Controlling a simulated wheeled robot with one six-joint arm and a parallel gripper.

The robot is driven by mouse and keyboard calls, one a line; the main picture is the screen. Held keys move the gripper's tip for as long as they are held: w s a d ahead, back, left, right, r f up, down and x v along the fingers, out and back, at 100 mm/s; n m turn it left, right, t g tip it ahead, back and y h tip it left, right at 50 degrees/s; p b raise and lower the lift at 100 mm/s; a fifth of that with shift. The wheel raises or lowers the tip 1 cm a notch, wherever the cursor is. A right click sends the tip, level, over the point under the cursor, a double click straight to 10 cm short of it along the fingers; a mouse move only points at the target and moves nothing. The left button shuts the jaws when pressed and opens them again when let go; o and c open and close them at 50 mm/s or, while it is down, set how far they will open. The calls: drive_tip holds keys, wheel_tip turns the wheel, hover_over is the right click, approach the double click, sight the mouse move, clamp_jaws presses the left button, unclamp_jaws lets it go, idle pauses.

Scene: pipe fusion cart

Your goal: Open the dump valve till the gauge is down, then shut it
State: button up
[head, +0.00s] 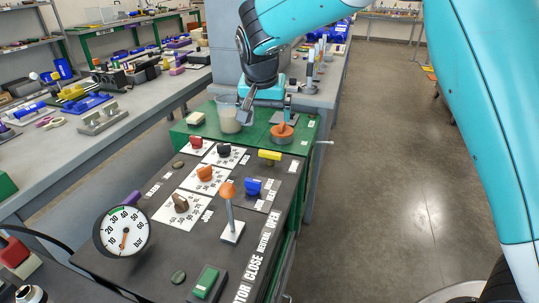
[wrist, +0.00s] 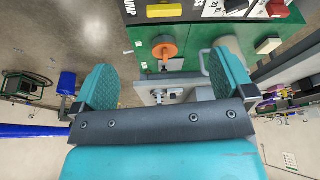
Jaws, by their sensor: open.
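The yellow dump valve handle (head: 269,155) lies crosswise on the dark panel of the cart. It also shows at the top edge of the wrist view (wrist: 164,10), beside a partly cut-off "DUMP" label. The round pressure gauge (head: 122,231) faces me at the panel's left front; it has an orange needle, whose exact reading is too small to tell. My gripper (head: 266,110) is over the back of the cart, beyond the yellow handle and apart from it. Its two teal fingers (wrist: 165,82) are wide apart with nothing between them.
An orange round knob (head: 282,130) and a clear beaker (head: 229,116) stand on the green cart top near my gripper. A blue handle (head: 253,186), an orange-topped lever (head: 228,192) and several dials crowd the panel. Open floor (head: 385,190) lies to the right.

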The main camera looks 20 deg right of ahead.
sight(270, 152)
drive_tip(key=shift+m+h, duration=0.4)
drive_tip(key=shift+m, duration=0.5)
drive_tip(key=w+x, duration=0.1)
drive_tip(key=x, duration=0.5)
drive_tip(key=w+p+x, duration=0.1)
drive_tip(key=x, duration=0.6)
drive_tip(key=w+x, duration=0.1)
drive_tip(key=x, duration=0.6)
drive_tip(key=shift+a+r, duration=0.2)
drive_tip(key=shift+r, duration=0.05)
drive_tip(key=c, duration=0.8)
